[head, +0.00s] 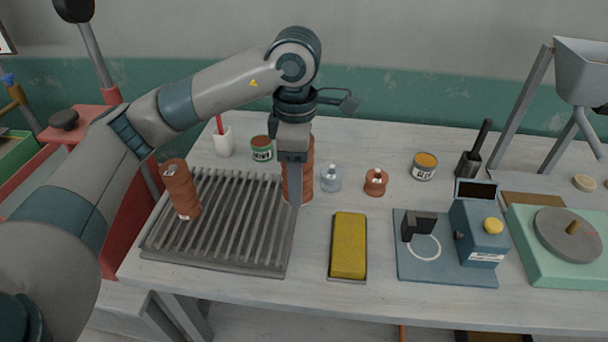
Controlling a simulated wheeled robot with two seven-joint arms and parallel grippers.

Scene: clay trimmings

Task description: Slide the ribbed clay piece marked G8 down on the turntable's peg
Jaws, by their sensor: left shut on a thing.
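My left gripper (294,190) points down over the table and is shut on a ribbed brown clay piece (307,172), which stands upright and is partly hidden behind the jaws. I see no marking on it. A second ribbed clay piece (181,190) stands slightly tilted at the left of the slatted rack (222,262); a small light label sits at its top but is too small to read. My right gripper is not in view.
Between my gripper and the turntable lie a yellow sponge (349,245), a small clay bottle (376,182), a glass bottle (331,178) and a blue device (478,234) on a blue base. A grey hopper stand (581,72) rises behind the turntable. Two tins stand at the back.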

